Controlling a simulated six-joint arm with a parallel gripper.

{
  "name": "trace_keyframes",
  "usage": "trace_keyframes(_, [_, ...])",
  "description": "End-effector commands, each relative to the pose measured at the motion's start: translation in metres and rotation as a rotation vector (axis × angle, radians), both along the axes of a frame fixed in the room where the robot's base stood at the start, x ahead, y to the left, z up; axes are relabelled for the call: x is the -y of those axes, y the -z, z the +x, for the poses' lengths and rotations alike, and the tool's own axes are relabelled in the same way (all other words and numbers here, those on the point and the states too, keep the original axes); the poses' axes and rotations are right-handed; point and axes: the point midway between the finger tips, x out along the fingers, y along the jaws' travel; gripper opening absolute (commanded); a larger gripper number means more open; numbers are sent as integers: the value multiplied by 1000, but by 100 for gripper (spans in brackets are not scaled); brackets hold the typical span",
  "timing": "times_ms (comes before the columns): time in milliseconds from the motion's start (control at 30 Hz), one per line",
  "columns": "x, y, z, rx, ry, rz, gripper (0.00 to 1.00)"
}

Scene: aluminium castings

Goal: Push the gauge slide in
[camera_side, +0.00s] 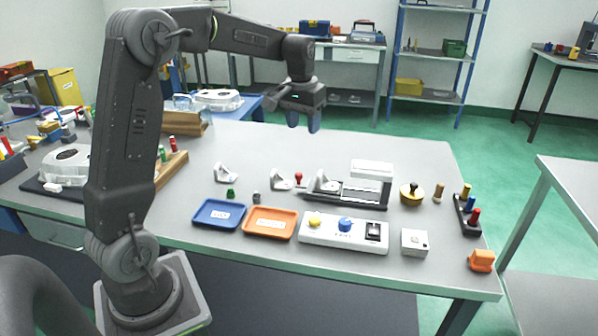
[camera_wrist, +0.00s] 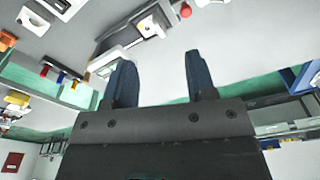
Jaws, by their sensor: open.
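The gauge (camera_side: 345,205) is a dark base with a white-topped housing (camera_side: 372,168) at its right end. At its left end the slide (camera_side: 322,190) sticks out of the housing, with a pale bracket-shaped casting (camera_side: 321,179) on it and a red knob (camera_side: 298,177) at its outer end. My gripper (camera_side: 303,124) hangs above and behind the slide, fingers down, open and empty, touching nothing. In the wrist view my gripper (camera_wrist: 160,72) shows two spread blue fingers. The gauge (camera_wrist: 130,36) and the red knob (camera_wrist: 185,10) lie beyond them, partly cut by the top edge.
A blue tray (camera_side: 218,225), an orange tray (camera_side: 251,235) and a control box (camera_side: 314,240) stand in front of the gauge. Loose castings (camera_side: 226,174) (camera_side: 281,181) lie to its left. A black-and-yellow stamp (camera_side: 411,201) stands right. The bench behind the gauge is clear.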

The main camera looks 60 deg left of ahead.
Motion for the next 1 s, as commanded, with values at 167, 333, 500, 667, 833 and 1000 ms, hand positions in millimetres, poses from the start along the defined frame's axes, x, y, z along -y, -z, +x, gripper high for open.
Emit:
trace_keyframes(167, [-49,36,23,-62,-73,-30,51])
trace_keyframes(333, [-66,50,28,-82,-98,-42,51])
trace_keyframes(500, [-67,65,28,-85,-99,-43,51])
trace_keyframes(667, [-66,95,28,-88,-98,-44,51])
trace_keyframes(833, [-66,131,28,-86,-97,-43,51])
trace_keyframes(1000, [-66,161,28,-84,-97,-43,51])
